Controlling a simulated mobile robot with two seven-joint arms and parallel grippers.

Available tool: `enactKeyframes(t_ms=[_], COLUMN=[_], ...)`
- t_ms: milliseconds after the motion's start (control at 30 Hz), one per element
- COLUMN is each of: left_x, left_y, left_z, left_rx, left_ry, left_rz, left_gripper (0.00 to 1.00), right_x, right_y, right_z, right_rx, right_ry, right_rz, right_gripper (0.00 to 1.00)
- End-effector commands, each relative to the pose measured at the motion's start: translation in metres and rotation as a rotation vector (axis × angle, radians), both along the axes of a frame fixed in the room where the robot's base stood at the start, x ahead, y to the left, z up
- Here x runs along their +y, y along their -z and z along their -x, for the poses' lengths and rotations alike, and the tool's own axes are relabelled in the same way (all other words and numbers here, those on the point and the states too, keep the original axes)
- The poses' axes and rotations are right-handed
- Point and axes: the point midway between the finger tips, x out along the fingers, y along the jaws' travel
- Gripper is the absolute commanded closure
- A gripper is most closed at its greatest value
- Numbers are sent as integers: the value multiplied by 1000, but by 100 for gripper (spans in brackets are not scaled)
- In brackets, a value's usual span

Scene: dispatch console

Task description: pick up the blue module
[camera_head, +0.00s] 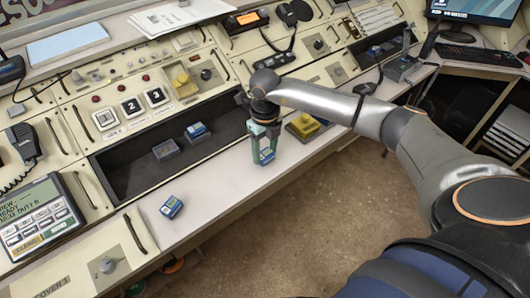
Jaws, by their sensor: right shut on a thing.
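My right gripper (265,152) reaches down from the right over the pale front ledge of the console. It is shut on a small blue module (267,157), which shows between the fingertips. The fingers partly hide this module, and I cannot tell whether it touches the ledge. A second blue module (171,207) with a pale label lies on the ledge at the left, apart from the gripper. Another blue module (197,131) sits in the dark recess, left of the gripper. My left gripper is not in view.
A grey empty-looking holder (166,149) is in the recess. A keypad terminal (38,217) stands at the left. The ledge between the gripper and the left blue module is clear.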

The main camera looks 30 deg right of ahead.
Motion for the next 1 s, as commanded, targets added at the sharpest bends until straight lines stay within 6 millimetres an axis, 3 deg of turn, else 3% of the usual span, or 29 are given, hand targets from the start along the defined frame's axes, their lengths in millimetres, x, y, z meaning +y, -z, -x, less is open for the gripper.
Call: enactKeyframes(t_ms=[167, 467, 700, 1000], left_x=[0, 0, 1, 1], left_y=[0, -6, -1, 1], left_z=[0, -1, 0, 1], left_rx=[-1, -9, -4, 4], left_ry=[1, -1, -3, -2], left_rz=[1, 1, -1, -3], left_gripper=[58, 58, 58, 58], right_x=[0, 22, 43, 59], right_y=[-27, -87, -106, -121], right_z=[-1, 46, 91, 122], right_rx=[-7, -7, -3, -3], right_ry=[-1, -6, -4, -1], right_rz=[0, 1, 2, 0], right_gripper=[100, 100, 100, 100])
